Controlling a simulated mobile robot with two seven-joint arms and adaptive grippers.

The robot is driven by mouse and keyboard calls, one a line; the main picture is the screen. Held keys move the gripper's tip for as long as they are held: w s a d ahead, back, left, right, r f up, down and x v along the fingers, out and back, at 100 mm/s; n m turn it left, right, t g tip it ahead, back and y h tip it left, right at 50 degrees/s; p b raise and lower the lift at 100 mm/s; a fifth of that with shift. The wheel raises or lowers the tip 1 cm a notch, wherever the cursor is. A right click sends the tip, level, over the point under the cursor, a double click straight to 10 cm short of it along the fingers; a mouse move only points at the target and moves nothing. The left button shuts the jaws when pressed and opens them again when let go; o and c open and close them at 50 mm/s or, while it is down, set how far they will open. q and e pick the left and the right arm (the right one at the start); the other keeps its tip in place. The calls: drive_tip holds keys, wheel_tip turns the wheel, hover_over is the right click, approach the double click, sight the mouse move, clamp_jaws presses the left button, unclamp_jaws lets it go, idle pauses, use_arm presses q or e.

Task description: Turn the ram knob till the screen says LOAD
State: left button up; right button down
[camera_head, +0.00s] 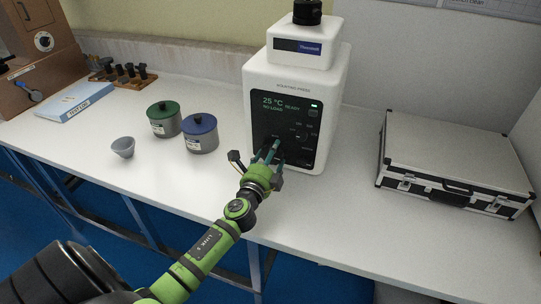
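The white mounting press (297,85) stands on the bench with a dark front panel. Its screen (283,104) reads 25 °C READY and NO LOAD in green. A small dark knob (301,136) shows on the panel's right half, and small labels surround it. My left gripper (270,149) is at the lower left of the panel, with its fingers pointing at it. It hides that part of the panel, where a dark shape shows between and beside the fingertips. Whether the fingers are closed on a knob there I cannot tell. My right gripper is out of view.
A green-lidded pot (163,121), a blue-lidded pot (200,134) and a small grey cup (123,147) stand left of the press. A silver case (452,155) lies to the right. A black cap (307,12) tops the press.

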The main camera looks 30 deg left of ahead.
use_arm(q)
drive_tip(key=shift+d+m, duration=0.2)
drive_tip(key=shift+m, duration=0.75)
drive_tip(key=shift+d+m, duration=0.15)
drive_tip(key=shift+m, duration=0.8)
drive_tip(key=shift+f, duration=0.1)
drive_tip(key=o, duration=1)
drive_tip(key=shift+o, duration=0.6)
drive_tip(key=shift+w+d, duration=0.1)
drive_tip(key=shift+w, duration=0.05)
drive_tip(key=shift+s, duration=0.25)
drive_tip(key=v, duration=1.1)
drive_tip(key=shift+s, duration=0.3)
drive_tip(key=shift+f, duration=0.15)
